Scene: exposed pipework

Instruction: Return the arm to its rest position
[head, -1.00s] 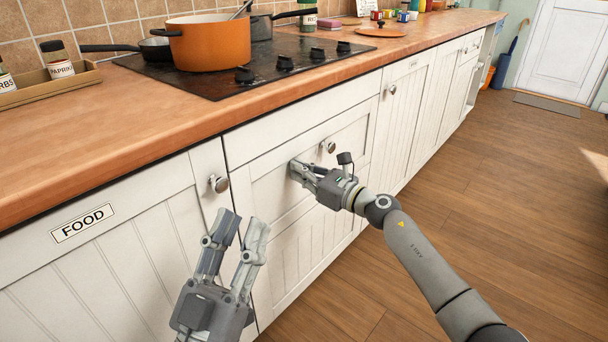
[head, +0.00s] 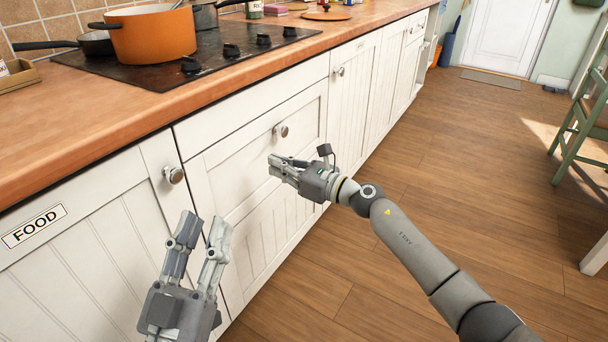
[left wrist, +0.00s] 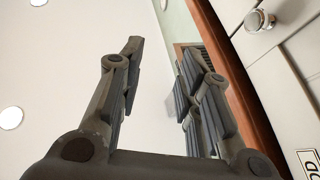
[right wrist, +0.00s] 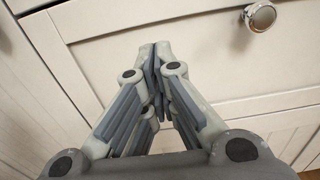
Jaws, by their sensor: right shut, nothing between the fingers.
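My right gripper (head: 272,166) is shut and empty, in front of the white cabinet door (head: 235,175) below the hob. It is a little below the round metal knob (head: 281,131). In the right wrist view its fingertips (right wrist: 157,50) meet, with the knob (right wrist: 260,16) up and to the right. My left gripper (head: 205,222) is open and empty, low in front of the cabinets. In the left wrist view its fingers (left wrist: 160,60) stand apart with nothing between them. My right arm (head: 418,245) reaches in from the lower right.
The wooden worktop (head: 100,125) carries a black hob (head: 200,60) with an orange pot (head: 152,34) and pans. Another knob (head: 174,174) sticks out near my left gripper. The wooden floor (head: 470,170) is open to the right, with a green chair (head: 578,125) at its edge.

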